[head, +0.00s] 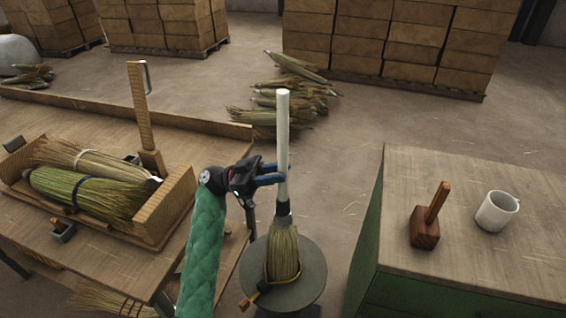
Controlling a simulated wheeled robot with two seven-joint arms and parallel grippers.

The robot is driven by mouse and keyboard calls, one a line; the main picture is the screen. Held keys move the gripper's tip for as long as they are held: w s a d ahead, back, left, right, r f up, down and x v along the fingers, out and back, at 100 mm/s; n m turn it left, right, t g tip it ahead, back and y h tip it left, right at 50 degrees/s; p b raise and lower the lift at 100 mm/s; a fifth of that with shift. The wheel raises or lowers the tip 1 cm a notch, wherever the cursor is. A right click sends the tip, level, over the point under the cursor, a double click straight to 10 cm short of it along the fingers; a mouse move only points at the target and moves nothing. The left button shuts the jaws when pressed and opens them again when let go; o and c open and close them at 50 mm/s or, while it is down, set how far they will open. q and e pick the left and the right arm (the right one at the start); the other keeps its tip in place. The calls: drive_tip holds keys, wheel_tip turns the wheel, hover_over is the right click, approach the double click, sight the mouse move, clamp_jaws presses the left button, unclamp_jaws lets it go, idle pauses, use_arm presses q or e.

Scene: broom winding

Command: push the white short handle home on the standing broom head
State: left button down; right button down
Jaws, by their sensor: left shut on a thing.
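The white short handle (283,125) stands nearly upright above the broom head (284,255). Its lower end meets a dark collar at the broom head's top; I cannot tell how deep it sits. The broom head stands on a round grey stand (313,275), bristles downward, with a yellow band around its lower part. My left gripper (280,174), on the green-sleeved arm, comes in from the left. Its blue fingers are shut on the white handle, a little above the collar. My right gripper is not in view.
A wooden mallet (427,227) and a white mug (497,211) stand on the green-sided bench (470,265) at right. The left table (110,265) holds a wooden tray (172,212) of broom heads. Loose broom heads (290,95) lie on the floor behind.

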use_arm(q)
drive_tip(key=shift+f, duration=0.15)
drive_tip(key=c, duration=1)
unclamp_jaws()
